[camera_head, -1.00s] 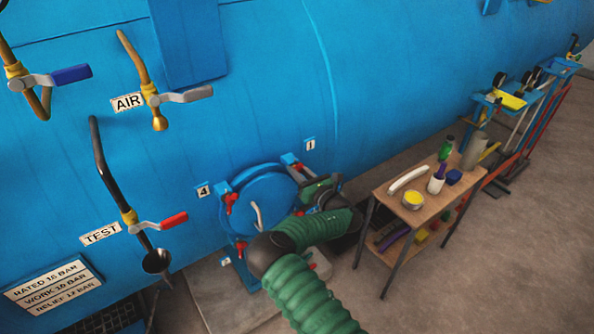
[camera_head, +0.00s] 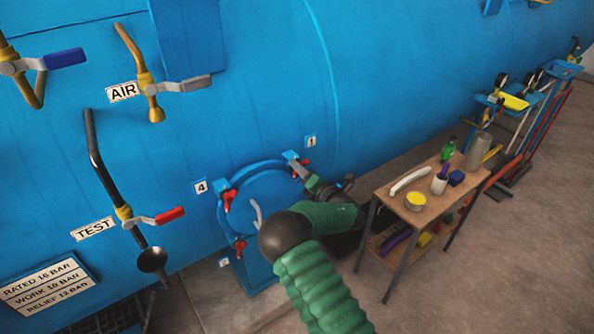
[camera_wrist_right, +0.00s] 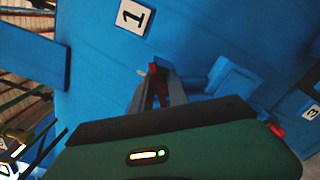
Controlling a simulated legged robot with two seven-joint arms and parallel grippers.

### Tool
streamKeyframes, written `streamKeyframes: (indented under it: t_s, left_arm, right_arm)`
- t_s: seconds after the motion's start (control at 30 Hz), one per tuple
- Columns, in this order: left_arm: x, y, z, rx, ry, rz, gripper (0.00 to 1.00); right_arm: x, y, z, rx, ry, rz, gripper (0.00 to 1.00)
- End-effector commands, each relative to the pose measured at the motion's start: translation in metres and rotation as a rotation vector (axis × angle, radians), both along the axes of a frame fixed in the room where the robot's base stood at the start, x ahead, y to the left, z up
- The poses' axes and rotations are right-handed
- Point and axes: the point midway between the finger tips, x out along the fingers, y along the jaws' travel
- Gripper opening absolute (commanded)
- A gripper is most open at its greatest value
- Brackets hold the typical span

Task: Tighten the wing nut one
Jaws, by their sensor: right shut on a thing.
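The blue round door (camera_head: 258,180) sits low on the blue vessel, with red wing nuts around its rim. Wing nut one (camera_head: 295,174) is red and sits at the upper right of the rim, below the "1" label (camera_head: 310,141). My right gripper (camera_head: 301,167) reaches it from the lower right and is shut on it. In the right wrist view, red parts of wing nut one (camera_wrist_right: 154,70) show between the grey fingers (camera_wrist_right: 158,88); the rest is hidden by them. My left gripper is not in view.
Another red wing nut (camera_head: 229,199) sits near the "4" label (camera_head: 200,187), and one more (camera_head: 239,244) is lower left. My right arm covers the door's lower right. A wooden table (camera_head: 440,203) with bottles and a yellow-topped pot stands to the right.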

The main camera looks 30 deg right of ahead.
Motion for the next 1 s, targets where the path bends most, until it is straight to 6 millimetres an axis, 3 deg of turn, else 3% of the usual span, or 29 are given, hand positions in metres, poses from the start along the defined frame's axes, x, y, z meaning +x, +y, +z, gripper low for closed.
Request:
streamKeyframes:
  t_s: [1.0]
  left_arm:
    - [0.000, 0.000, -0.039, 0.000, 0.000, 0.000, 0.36]
  right_arm:
    - [-0.001, -0.003, -0.003, 0.962, 0.033, -0.009, 0.00]
